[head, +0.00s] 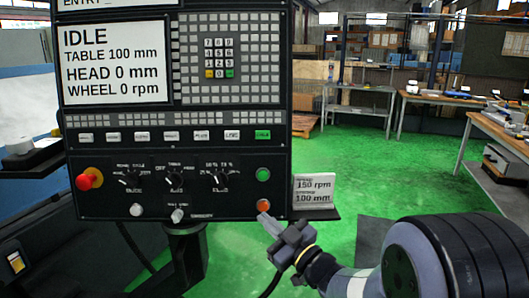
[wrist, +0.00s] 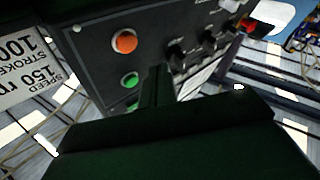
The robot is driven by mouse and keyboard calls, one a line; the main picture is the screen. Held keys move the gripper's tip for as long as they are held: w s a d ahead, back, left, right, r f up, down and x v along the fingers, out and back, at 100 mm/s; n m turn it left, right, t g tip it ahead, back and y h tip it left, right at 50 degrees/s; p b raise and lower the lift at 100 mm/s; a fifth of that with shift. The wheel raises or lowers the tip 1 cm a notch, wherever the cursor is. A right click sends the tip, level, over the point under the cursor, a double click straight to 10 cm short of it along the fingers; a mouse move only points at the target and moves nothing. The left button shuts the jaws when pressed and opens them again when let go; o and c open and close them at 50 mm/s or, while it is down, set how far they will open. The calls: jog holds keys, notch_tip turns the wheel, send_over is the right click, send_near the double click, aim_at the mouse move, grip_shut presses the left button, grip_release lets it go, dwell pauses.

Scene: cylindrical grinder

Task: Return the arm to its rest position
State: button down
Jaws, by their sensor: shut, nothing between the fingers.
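My gripper (head: 264,219) is in front of the lower right corner of the control panel (head: 110,120), with my arm reaching in from the bottom right. Its fingers are shut with nothing between them. In the wrist view the fingertips (wrist: 157,72) point toward the panel face, close to the orange button (wrist: 124,42) and the green button (wrist: 130,80). In the head view the orange button (head: 263,206) shows just above the fingertips. I cannot tell whether the tips touch the panel. The screen (head: 113,63) reads IDLE, TABLE 100 mm, HEAD 0 mm, WHEEL 0 rpm.
A card (head: 314,191) reading 150 rpm and 100 mm stands on a small ledge right of the panel. A red emergency knob (head: 86,181) sticks out at the panel's left. Workbenches (head: 440,98) stand behind at the right. Green floor (head: 365,165) between is open.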

jog(key=shift+w+r+p, duration=0.1)
jog(key=shift+r+p, duration=0.15)
jog(key=shift+p, duration=0.15)
jog(key=shift+s+d+r+b, duration=0.1)
jog(key=shift+s+r+b, duration=0.1)
jog(key=shift+s, duration=1.3)
jog(key=shift+s+d+r+b, duration=0.1)
jog(key=shift+s+b, duration=0.05)
jog(key=shift+s, duration=1.3)
jog(key=w+p, duration=0.1)
jog(key=w, duration=0.5)
jog(key=shift+a+f, duration=0.2)
jog(key=shift+f, duration=0.1)
